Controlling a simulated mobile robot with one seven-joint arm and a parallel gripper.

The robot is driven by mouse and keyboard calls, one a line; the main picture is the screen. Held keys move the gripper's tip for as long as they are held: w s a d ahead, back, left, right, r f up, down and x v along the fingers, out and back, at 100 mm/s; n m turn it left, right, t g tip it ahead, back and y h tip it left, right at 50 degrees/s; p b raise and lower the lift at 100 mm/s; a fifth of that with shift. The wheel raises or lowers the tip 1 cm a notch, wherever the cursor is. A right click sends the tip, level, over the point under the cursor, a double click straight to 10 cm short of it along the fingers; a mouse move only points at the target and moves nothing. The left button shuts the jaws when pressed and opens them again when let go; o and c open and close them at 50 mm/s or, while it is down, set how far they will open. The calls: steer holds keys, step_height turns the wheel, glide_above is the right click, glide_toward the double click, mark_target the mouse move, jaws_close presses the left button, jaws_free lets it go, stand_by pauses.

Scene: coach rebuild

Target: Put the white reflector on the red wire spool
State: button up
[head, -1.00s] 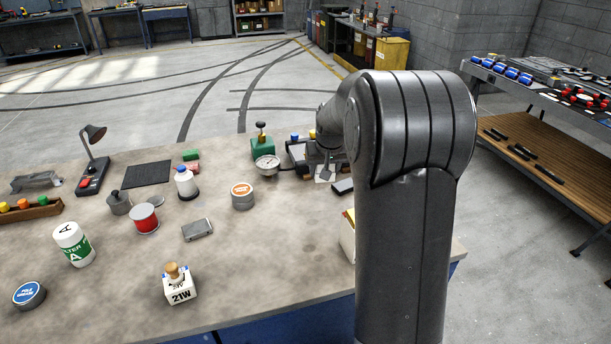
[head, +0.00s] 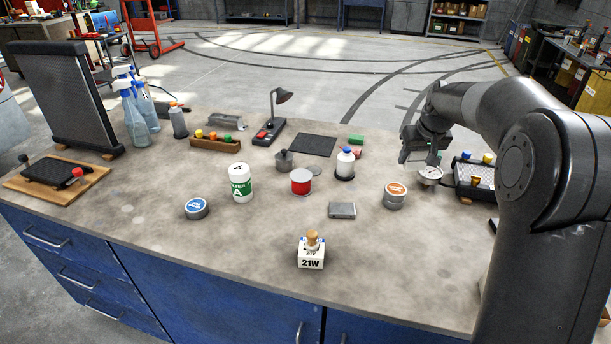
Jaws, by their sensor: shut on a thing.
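The red wire spool (head: 301,182) stands upright on the workbench near the middle, with a pale top. My gripper (head: 428,155) is raised over the right part of the bench, near a pressure gauge, right of and apart from the spool. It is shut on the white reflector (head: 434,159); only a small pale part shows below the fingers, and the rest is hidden.
A grey canister (head: 284,160) stands just behind the spool.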

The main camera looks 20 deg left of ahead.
steer(key=s+a+r+n+y, duration=0.1)
steer(key=a+n, duration=0.1)
steer(key=a, duration=0.8)
steer(key=a+r+n+y, duration=0.1)
steer(key=a+r+n, duration=0.15)
steer(key=a, duration=0.65)
steer(key=g, duration=0.1)
glide_above(298, 171)
steer(key=s+d, duration=0.1)
steer(key=f, duration=0.7)
steer(key=shift+d+f, duration=0.2)
steer(key=shift+a+f, duration=0.25)
steer(key=shift+f, duration=1.9)
steer(key=shift+f, duration=0.1)
steer(key=o, duration=1)
steer(key=shift+c, duration=0.2)
